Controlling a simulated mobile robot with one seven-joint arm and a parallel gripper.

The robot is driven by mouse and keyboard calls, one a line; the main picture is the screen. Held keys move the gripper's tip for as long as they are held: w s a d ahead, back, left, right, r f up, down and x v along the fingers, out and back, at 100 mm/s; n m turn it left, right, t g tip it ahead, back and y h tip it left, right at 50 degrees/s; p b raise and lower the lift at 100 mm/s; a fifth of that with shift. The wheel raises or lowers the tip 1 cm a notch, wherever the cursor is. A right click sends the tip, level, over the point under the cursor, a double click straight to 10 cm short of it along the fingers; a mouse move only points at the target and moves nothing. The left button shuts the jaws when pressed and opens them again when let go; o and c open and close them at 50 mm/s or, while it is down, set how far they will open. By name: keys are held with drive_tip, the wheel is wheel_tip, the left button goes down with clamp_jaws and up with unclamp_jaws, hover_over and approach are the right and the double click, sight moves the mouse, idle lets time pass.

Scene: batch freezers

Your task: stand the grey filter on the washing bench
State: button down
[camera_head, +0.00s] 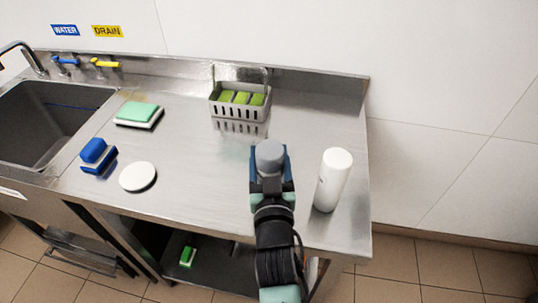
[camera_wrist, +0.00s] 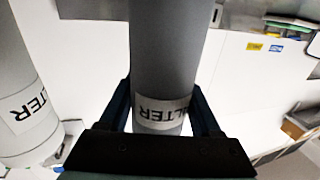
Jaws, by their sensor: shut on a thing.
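The grey filter (camera_head: 269,153) is a cylinder, and I see mainly its round top in the head view. In the wrist view the grey filter (camera_wrist: 170,55) is between the fingers, with an upside-down label reading "LTER". My gripper (camera_head: 271,168) is shut on it, over the right part of the steel washing bench (camera_head: 205,165). The filter looks upright. Its lower end is hidden behind my gripper in the head view, so I cannot tell whether it touches the bench.
A white filter (camera_head: 333,180) stands close to the right of my gripper, near the bench's right edge. A grey basket (camera_head: 238,112) with green items stands behind. A white disc (camera_head: 137,176), a blue brush (camera_head: 98,155) and a green pad (camera_head: 138,112) lie left, beside the sink (camera_head: 45,120).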

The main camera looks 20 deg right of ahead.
drive_tip(key=shift+c, duration=0.4)
unclamp_jaws()
drive_tip(key=shift+f, duration=0.1)
drive_tip(key=b+v, duration=0.2)
drive_tip(key=v, duration=1)
drive_tip(key=shift+w+r, duration=0.1)
drive_tip(key=shift+r, duration=0.15)
